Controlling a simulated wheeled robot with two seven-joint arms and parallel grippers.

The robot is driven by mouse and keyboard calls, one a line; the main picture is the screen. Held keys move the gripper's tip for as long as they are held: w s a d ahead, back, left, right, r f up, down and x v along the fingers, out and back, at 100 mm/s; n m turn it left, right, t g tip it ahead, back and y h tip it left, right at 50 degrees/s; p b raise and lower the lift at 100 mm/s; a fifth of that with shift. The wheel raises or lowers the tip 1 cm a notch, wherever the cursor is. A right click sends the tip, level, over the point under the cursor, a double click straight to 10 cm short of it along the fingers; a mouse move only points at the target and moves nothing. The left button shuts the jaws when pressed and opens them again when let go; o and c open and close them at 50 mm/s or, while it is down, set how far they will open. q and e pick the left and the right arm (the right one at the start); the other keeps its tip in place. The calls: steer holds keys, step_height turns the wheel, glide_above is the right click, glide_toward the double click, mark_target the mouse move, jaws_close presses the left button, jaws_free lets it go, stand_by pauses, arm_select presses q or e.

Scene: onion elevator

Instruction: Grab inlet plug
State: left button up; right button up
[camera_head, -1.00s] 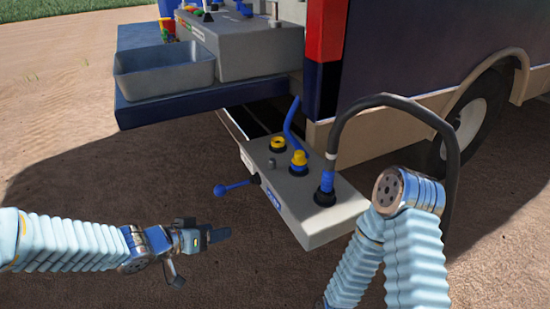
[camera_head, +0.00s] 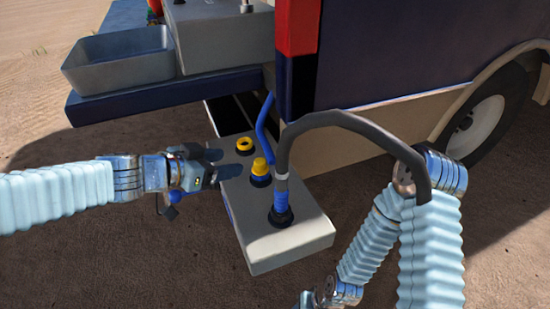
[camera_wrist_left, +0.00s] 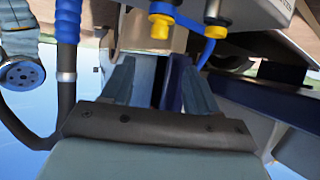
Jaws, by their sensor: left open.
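A grey connector box (camera_head: 288,243) stands beside the truck. It carries a yellow-ringed black fitting (camera_head: 244,145), a yellow-capped blue fitting (camera_head: 260,167) and a blue plug (camera_head: 281,202) on a thick black cable. I cannot tell which one is the inlet plug. My left gripper (camera_head: 222,163) is open and empty, over the box's left edge, left of the yellow-capped fitting. In the left wrist view its two fingers (camera_wrist_left: 160,85) are spread, with yellow-topped fittings (camera_wrist_left: 160,27) beyond them. My right arm is at the right; its fingertips are out of frame.
The black cable (camera_head: 340,120) arches over the box's right side toward my right arm. A blue bent tube (camera_head: 265,125) rises behind the fittings. A grey bin (camera_head: 120,62) sits on a dark blue ledge (camera_head: 150,98). Bare ground (camera_head: 130,265) lies in front.

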mark_target(256, 165)
arm_select(q)
steer(key=x, duration=0.8)
steer(key=shift+w+d+f, duration=0.15)
steer(key=shift+w+d, duration=0.05)
steer(key=shift+d, duration=0.05)
steer(key=w+d+f+b, duration=0.2)
steer(key=d+f, duration=0.1)
steer(key=shift+w+d+f, duration=0.1)
steer(key=shift+f, duration=0.2)
steer(key=shift+w+d+b, duration=0.15)
steer(key=shift+b, duration=0.15)
steer(key=c, duration=1)
